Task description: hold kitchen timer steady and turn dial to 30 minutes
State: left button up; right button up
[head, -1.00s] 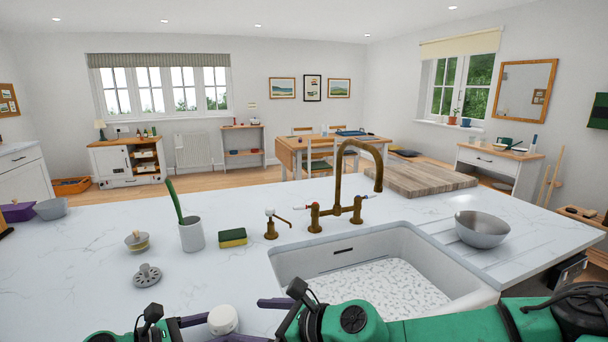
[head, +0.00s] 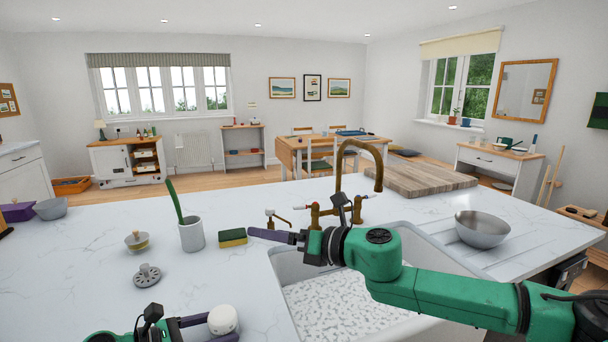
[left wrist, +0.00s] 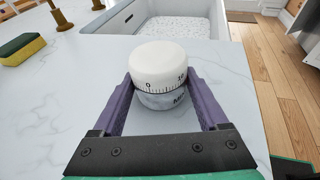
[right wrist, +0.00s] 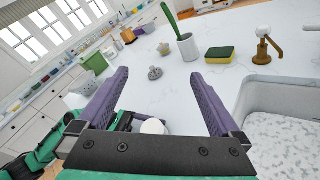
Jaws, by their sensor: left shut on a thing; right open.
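My left gripper (head: 208,323) is shut on the timer's base, one purple finger on each side; the fingers also show in the left wrist view (left wrist: 158,92). My right gripper (head: 270,235) is open and empty, raised over the sink's left edge. The timer is partly visible beyond the right gripper's palm (right wrist: 153,127).
The white sink (head: 285,262) lies right of the timer, with a brass tap (head: 340,190) behind it. A sponge (head: 233,237), a pot with a green-handled brush (head: 191,234), a strainer plug (head: 147,275) and a lidded jar (head: 137,241) stand behind the timer. A bowl (head: 482,229) stands right.

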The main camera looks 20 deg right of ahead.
jog(key=w+d+r+m+t, duration=0.3)
jog(key=w+d+r+m, duration=0.2)
jog(key=r, duration=0.6)
jog(key=d+m, duration=0.2)
jog(key=d, duration=0.1)
jog(key=shift+r+m+t+y, duration=0.15)
jog(key=shift+m+t+y, duration=0.15)
jog(key=shift+m+t, duration=0.1)
